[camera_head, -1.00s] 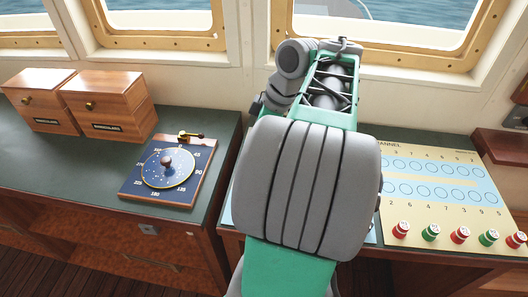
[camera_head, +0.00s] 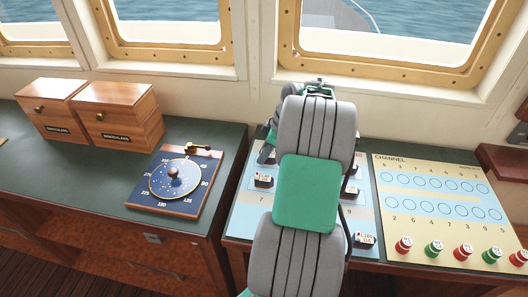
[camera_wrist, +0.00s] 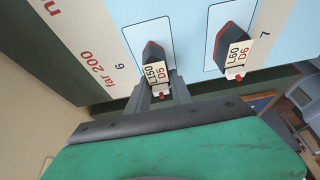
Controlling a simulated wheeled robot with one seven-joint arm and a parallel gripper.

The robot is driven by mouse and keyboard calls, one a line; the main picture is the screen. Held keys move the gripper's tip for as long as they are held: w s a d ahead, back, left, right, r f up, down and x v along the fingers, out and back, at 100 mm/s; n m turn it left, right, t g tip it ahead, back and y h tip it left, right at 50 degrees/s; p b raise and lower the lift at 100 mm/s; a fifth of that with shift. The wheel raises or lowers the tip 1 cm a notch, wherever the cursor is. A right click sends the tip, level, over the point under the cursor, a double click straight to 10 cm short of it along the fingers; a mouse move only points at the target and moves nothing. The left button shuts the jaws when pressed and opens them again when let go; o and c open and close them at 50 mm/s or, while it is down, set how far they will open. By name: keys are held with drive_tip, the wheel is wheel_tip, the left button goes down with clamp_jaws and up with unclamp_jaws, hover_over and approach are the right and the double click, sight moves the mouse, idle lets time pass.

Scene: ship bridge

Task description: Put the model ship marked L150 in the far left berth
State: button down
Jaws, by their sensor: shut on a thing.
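In the wrist view the model ship marked L150 D5 (camera_wrist: 155,72), dark with a red edge and a cream label, is between the fingers of my gripper (camera_wrist: 159,93), which is shut on it. The ship lies over a black-outlined berth (camera_wrist: 138,34) beside the number 6 and the words "far 200"; I cannot tell whether it touches the board. A second ship, L60 D6 (camera_wrist: 232,48), lies in the neighbouring outlined berth by the number 7. In the head view my arm hides my gripper and the held ship. The light blue berth board (camera_head: 247,208) is partly covered.
In the head view more small ships stand on the board, one at left (camera_head: 263,181) and one at the front right (camera_head: 364,240). A channel board (camera_head: 430,194) with red and green buoys is at right. A compass-like dial plate (camera_head: 175,181) and wooden boxes (camera_head: 120,116) are at left.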

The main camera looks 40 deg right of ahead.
drive_tip(key=shift+f, duration=0.2)
drive_tip(key=c, duration=1.1)
unclamp_jaws()
drive_tip(key=shift+r, duration=0.1)
drive_tip(key=shift+c, duration=0.2)
